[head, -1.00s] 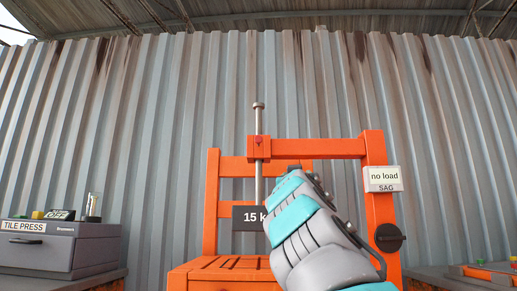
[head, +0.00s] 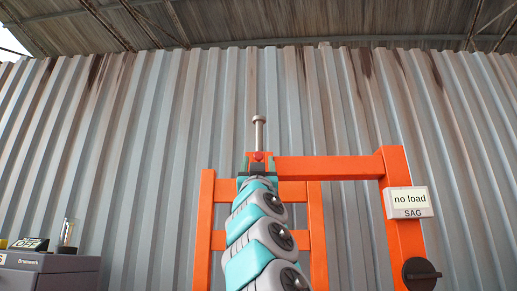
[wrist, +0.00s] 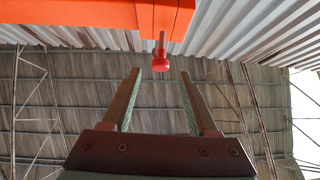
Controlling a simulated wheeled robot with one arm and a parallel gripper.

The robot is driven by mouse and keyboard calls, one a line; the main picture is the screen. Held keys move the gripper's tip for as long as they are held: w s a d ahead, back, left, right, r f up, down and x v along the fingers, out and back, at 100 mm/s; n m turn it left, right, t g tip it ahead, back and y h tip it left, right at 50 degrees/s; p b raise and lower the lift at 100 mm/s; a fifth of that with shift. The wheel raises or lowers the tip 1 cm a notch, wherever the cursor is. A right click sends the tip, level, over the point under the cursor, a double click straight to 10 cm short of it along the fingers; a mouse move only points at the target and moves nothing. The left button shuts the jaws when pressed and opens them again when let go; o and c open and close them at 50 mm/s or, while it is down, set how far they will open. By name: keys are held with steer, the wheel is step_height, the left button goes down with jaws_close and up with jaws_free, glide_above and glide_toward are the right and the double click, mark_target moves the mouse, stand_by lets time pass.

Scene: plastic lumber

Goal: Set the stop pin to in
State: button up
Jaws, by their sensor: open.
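The stop pin is a red knob on a short shaft, at the orange block on top of the frame. In the wrist view the red knob (wrist: 161,64) hangs from the orange block (wrist: 120,15), with a length of shaft showing between them. It also shows small in the head view (head: 258,157). My gripper (wrist: 160,76) is open and empty. Its fingers point at the knob, which lines up with the gap just past the fingertips, apart from both. In the head view my gripper (head: 258,165) and arm cover the lower rod and weight.
The orange frame (head: 330,168) carries a "no load" display (head: 409,201) and a black knob (head: 420,273) on its right post. A grey rod (head: 259,135) rises above the block. A grey box (head: 50,272) stands at lower left. Corrugated wall behind.

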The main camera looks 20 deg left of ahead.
mark_target(258, 156)
steer(key=shift+p+x, duration=2.65)
jaws_close()
